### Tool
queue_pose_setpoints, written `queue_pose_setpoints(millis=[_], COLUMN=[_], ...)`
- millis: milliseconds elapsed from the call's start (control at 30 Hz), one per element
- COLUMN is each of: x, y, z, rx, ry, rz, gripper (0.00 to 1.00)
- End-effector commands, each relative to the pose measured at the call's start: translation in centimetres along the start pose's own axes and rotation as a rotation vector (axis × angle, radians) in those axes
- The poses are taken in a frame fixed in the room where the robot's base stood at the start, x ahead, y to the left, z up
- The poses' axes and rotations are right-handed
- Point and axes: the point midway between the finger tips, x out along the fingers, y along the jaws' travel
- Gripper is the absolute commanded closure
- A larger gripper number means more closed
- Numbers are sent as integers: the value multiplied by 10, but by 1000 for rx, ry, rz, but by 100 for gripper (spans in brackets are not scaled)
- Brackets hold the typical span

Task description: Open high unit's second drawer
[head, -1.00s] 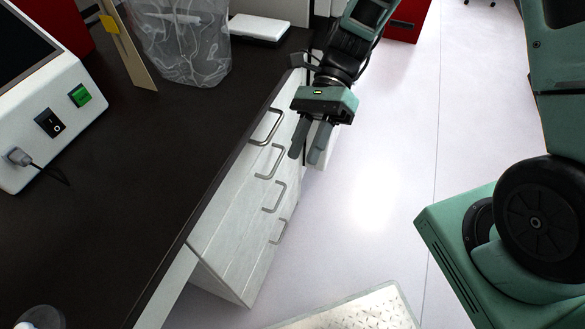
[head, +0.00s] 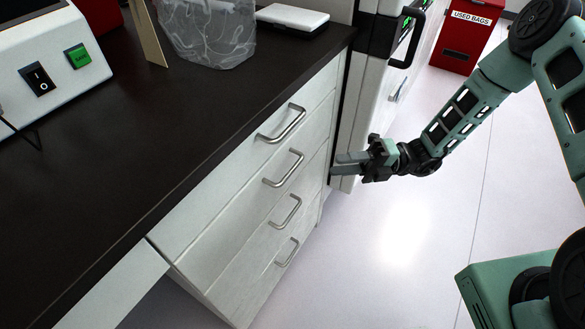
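A white drawer unit (head: 232,262) with several stacked drawers stands under the dark countertop. Its drawers all look closed. The top drawer has a bar handle (head: 283,124); the second drawer's handle (head: 284,169) is just below it. My gripper (head: 338,164) is to the right of the second handle, with its fingers pointing left toward the drawer fronts. The two fingers look apart, with nothing between them. The gripper appears clear of the handles; its exact distance from the drawer front is hard to judge.
Lower handles (head: 286,211) and (head: 287,252) sit below. A white cabinet with a dark handle (head: 408,38) stands behind my gripper. A device (head: 50,60) and a clear bag (head: 208,32) are on the countertop (head: 120,140). The pale floor (head: 400,260) is open at right.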

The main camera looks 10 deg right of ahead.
Motion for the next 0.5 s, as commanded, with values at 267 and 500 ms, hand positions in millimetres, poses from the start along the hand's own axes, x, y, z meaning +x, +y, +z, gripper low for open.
queue_pose_setpoints(millis=[267, 500], x=[61, 102], y=[0, 0], z=[-1, -1], rx=[0, -1], ry=[6, 5], rz=[1, 0], gripper=[69, 69])
